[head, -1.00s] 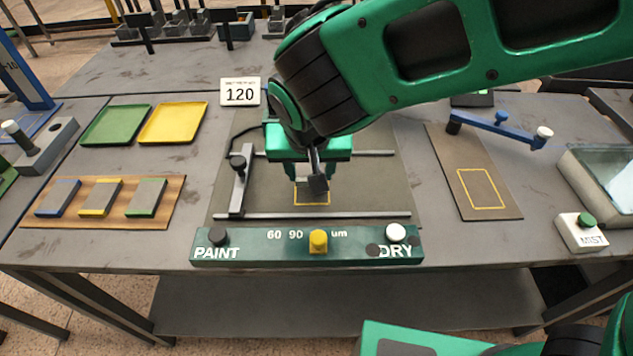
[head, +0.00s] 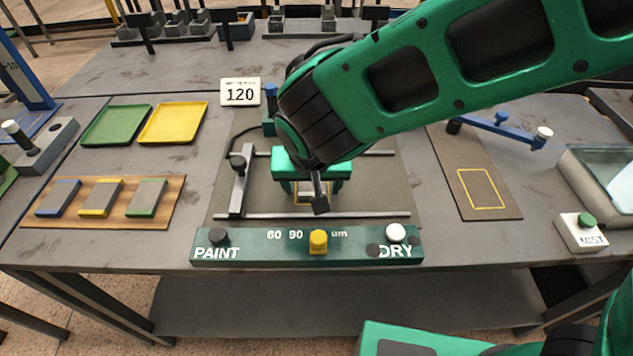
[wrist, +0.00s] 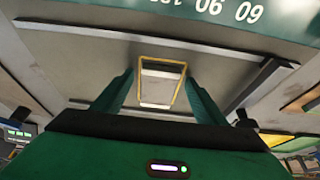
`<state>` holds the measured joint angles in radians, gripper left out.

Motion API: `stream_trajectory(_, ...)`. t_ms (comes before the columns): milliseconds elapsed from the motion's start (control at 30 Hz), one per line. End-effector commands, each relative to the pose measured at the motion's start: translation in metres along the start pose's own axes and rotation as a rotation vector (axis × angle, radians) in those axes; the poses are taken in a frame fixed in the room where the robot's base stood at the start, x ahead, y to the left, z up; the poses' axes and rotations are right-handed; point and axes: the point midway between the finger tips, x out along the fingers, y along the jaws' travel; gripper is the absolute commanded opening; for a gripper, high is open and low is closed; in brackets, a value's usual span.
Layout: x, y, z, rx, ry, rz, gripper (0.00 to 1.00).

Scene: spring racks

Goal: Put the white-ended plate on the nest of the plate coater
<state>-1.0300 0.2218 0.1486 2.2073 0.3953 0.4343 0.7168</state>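A grey plate with pale, whitish ends (wrist: 160,88) lies within the yellow outline of the nest (wrist: 182,88) in the wrist view. The nest is on the bed of the plate coater (head: 375,190), behind its green PAINT/DRY panel. My gripper (head: 310,195) is above the nest, pointing down. In the wrist view its two green fingers (wrist: 160,98) stand apart on either side of the plate, with a visible gap to each side. In the head view the plate is mostly hidden by my gripper. I cannot tell the fingertips' height above the bed.
A wooden board (head: 108,218) at left holds blue-, yellow- and green-ended plates. Green (head: 115,125) and yellow (head: 173,122) trays lie behind it. The coater's drawbar (head: 240,185) stands left of my gripper. A board with a yellow outline (head: 500,203) and a MIST box (head: 582,232) are right.

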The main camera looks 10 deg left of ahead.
Motion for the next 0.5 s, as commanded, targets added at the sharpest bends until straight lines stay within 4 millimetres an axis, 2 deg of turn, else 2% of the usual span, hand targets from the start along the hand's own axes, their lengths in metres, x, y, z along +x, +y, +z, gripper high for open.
stream_trajectory(300,-0.004,0.0,-0.001,0.0,0.001,-0.001,0.65)
stream_trajectory(500,-0.03,-0.001,-0.002,0.001,0.003,-0.004,0.65)
